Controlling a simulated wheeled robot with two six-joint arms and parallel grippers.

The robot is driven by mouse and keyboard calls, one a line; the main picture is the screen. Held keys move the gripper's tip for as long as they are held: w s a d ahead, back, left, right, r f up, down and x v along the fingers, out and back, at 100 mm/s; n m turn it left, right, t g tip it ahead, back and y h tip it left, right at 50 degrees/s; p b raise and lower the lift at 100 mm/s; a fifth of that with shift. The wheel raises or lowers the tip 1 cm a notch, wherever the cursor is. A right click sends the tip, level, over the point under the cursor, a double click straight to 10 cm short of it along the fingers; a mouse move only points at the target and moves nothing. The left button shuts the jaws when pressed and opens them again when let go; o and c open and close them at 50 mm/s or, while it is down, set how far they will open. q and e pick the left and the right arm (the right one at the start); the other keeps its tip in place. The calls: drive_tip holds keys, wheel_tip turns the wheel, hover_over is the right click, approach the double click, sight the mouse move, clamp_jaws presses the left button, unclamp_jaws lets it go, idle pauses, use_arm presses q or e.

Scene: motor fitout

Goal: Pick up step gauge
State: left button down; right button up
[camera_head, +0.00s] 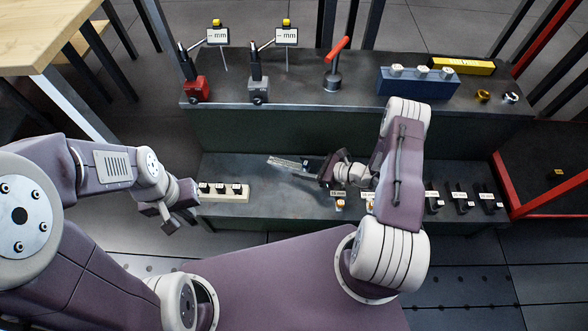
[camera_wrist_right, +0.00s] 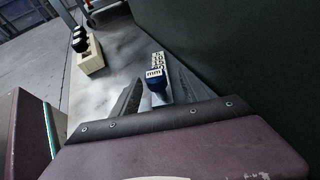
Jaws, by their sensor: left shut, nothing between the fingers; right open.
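The step gauge (camera_head: 285,161) is a pale, narrow, marked bar lying on the lower shelf. My right gripper (camera_head: 316,170) is open, low over the shelf at the gauge's right end. In the wrist view its fingers (camera_wrist_right: 156,97) stand on either side of the blue end; I cannot tell whether they touch it. My left gripper (camera_head: 168,217) is shut and empty, left of the shelf's front corner.
A cream block with black knobs (camera_head: 222,191) sits at the lower shelf's left end. Several small labelled tools (camera_head: 460,198) line its right part. The upper shelf (camera_head: 310,95) rises behind, holding gauges and a blue block (camera_head: 418,83). A red-edged tray (camera_head: 507,185) stands right.

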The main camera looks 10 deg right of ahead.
sight(296, 166)
drive_tip(key=x, duration=0.1)
drive_tip(key=b+x, duration=0.1)
drive_tip(key=x, duration=0.1)
drive_tip(key=shift+s+f+b, duration=0.1)
drive_tip(key=shift+f+b, duration=0.2)
drive_tip(key=shift+f, duration=0.1)
drive_tip(key=shift+w+a, duration=0.2)
drive_tip(key=shift+a, duration=0.05)
use_arm(q)
wheel_tip(296, 166, down, 3)
drive_tip(key=shift+r, duration=0.1)
use_arm(e)
drive_tip(key=shift+r, duration=0.15)
clamp_jaws()
idle(0.3)
